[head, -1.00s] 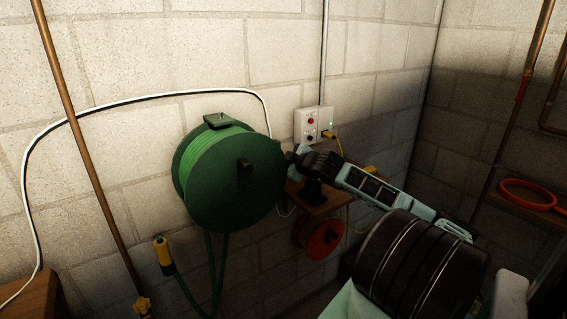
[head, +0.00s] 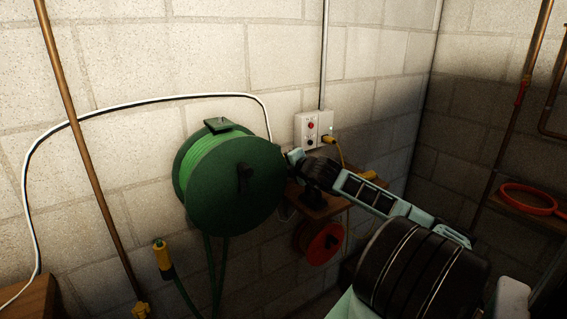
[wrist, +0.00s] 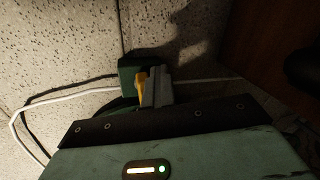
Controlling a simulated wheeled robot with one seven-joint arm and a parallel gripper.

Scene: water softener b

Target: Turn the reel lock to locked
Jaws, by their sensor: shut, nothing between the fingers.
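The green hose reel (head: 232,187) is mounted on the block wall, with a dark handle (head: 243,179) on its round face. My gripper (head: 294,156) is at the reel's right edge, and its tips are partly hidden there in the head view. In the wrist view, the shut grey fingers (wrist: 158,88) are right beside a small yellow part (wrist: 141,86), in front of a green block (wrist: 129,72). The yellow part may be the reel lock. I cannot tell whether the fingers touch it. The lock is not clearly seen in the head view.
A socket box (head: 313,129) with a yellow plug is on the wall above my gripper. A white cable (head: 150,98) arcs over the wall. A copper pipe (head: 85,160) runs down the left.

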